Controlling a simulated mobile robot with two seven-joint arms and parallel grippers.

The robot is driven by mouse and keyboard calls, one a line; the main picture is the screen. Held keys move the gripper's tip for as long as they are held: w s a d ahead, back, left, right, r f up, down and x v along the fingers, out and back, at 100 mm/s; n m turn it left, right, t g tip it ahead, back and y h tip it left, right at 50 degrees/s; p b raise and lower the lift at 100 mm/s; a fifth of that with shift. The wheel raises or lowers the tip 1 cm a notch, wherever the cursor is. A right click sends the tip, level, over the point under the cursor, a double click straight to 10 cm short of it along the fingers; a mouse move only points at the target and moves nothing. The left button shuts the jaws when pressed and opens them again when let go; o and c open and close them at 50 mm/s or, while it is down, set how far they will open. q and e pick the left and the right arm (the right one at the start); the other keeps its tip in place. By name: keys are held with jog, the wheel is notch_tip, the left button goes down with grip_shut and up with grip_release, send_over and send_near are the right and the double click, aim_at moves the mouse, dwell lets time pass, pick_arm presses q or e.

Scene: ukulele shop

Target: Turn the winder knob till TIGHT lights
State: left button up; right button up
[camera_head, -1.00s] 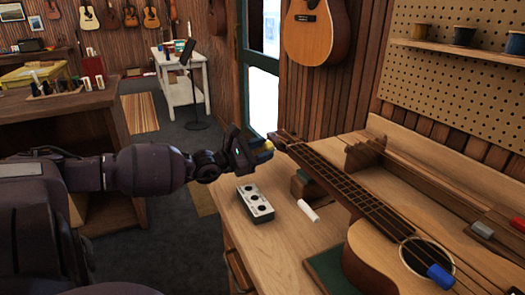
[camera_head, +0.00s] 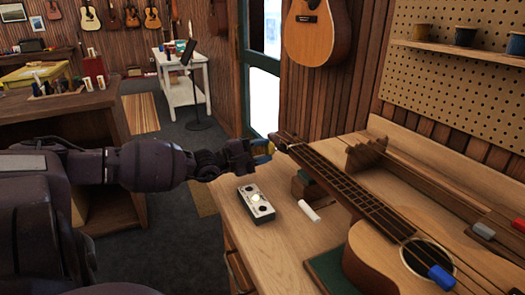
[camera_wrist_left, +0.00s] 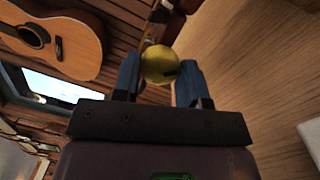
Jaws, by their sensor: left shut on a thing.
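My left gripper (camera_head: 262,152) is at the headstock end of the ukulele (camera_head: 372,205), which lies on the bench. In the left wrist view, the round yellow winder knob (camera_wrist_left: 160,64) sits between the two blue fingers, and the gripper is shut on it. In the head view the fingers mostly hide the knob. A pale box (camera_head: 257,206) with a row of round lamps stands on the bench just below the gripper. Its middle lamp (camera_head: 255,198) glows pale; the other lamps are dark. The lamp labels are too small to read. My right gripper is not in view.
A white cylinder (camera_head: 308,210) lies beside the box. A green mat (camera_head: 325,268) is under the ukulele body. A blue item (camera_head: 440,278) is by the soundhole. The bench's front left part (camera_head: 262,250) is clear.

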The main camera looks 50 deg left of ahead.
pick_arm(q)
jog(key=shift+m, duration=0.3)
dwell(0.4)
jog(key=o, duration=0.9)
